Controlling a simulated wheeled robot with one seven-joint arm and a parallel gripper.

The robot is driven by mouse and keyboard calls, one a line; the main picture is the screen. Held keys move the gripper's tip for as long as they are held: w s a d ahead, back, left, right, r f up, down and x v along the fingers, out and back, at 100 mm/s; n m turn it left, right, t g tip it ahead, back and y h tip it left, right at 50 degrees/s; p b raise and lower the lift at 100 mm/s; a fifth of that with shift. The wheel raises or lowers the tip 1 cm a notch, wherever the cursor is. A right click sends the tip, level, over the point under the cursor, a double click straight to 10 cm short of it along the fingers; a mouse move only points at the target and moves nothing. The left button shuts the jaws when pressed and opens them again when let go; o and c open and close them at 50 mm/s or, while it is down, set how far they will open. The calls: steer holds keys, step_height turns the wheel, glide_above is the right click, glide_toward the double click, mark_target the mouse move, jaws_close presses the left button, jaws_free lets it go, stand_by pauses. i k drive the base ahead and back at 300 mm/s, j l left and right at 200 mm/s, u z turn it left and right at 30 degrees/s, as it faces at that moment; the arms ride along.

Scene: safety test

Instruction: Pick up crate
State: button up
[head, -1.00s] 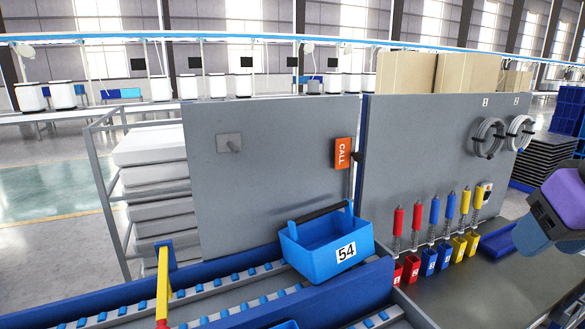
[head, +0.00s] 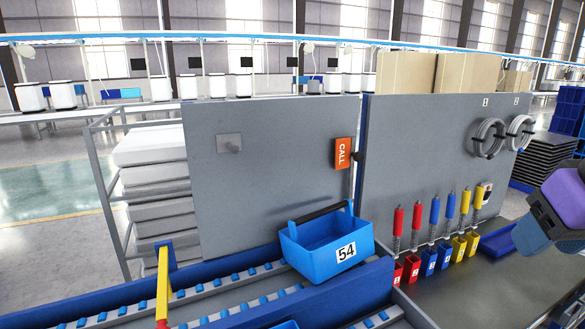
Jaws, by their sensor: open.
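A blue crate (head: 318,262) with a white label reading 54 sits on the roller conveyor, in the middle of the head view. It has a dark bar along its far upper edge, and no contents show inside it. Part of my arm, purple and dark blue, shows at the right edge, well apart from the crate. My gripper's fingers are outside the picture.
The roller conveyor (head: 213,285) has blue side rails. A yellow post (head: 163,285) stands at its left. A grey panel (head: 270,180) with an orange CALL sign (head: 344,153) rises behind the crate. Small coloured bins (head: 429,262) and hanging tools line the workbench (head: 470,290) at right.

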mark_target(323, 244)
steer(key=i+l+u, duration=0.25)
steer(key=u, duration=0.15)
steer(key=i+l+u, duration=0.15)
steer(key=l+u, duration=0.2)
steer(key=l, duration=0.15)
